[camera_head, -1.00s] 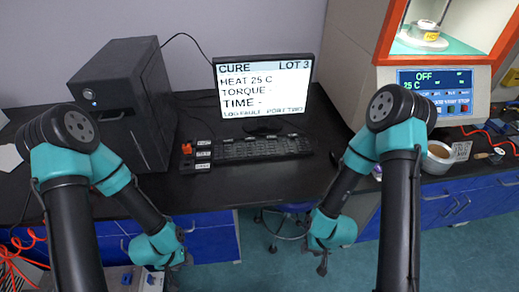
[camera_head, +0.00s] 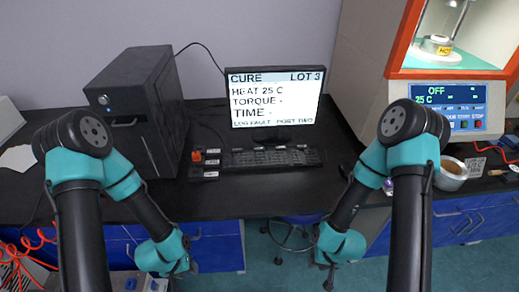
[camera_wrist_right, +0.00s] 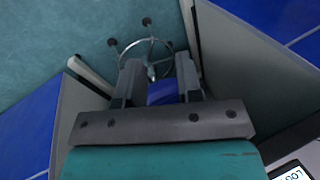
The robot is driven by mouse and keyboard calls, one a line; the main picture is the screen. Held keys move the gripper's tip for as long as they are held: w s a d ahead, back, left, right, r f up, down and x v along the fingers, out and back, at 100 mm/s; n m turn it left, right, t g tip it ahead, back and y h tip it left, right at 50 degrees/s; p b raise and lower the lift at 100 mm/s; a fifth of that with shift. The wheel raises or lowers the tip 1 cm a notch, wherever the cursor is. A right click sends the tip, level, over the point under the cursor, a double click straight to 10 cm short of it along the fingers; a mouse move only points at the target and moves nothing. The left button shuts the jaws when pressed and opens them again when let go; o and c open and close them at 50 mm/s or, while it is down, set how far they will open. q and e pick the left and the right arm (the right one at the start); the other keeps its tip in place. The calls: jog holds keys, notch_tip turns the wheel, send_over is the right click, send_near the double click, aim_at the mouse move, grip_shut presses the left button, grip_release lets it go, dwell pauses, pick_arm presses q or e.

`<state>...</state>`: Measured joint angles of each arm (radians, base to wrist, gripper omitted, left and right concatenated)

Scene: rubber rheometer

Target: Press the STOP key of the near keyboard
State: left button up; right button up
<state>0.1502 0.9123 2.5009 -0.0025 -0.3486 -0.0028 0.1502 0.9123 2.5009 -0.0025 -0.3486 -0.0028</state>
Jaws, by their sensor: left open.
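The dark keyboard (camera_head: 272,159) lies on the black bench in front of the monitor. A few pale-labelled keys stand along its back row and at its left end, with an orange-red block (camera_head: 197,157) at the far left. The labels are too small to read, so I cannot tell which key is STOP. My left gripper (camera_head: 184,269) hangs below the bench's front edge, open, apart from the keyboard. My right gripper (camera_head: 328,280) also hangs low in front of the bench. In the right wrist view (camera_wrist_right: 160,82) its fingers are spread with nothing held.
The monitor (camera_head: 275,98) reads CURE, LOT 3, HEAT 25 C. A black computer case (camera_head: 130,112) stands left of the keyboard. The rheometer's panel (camera_head: 452,108) shows OFF and 25 C at right. The bench before the keyboard is clear.

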grip_shut()
dwell(1.4)
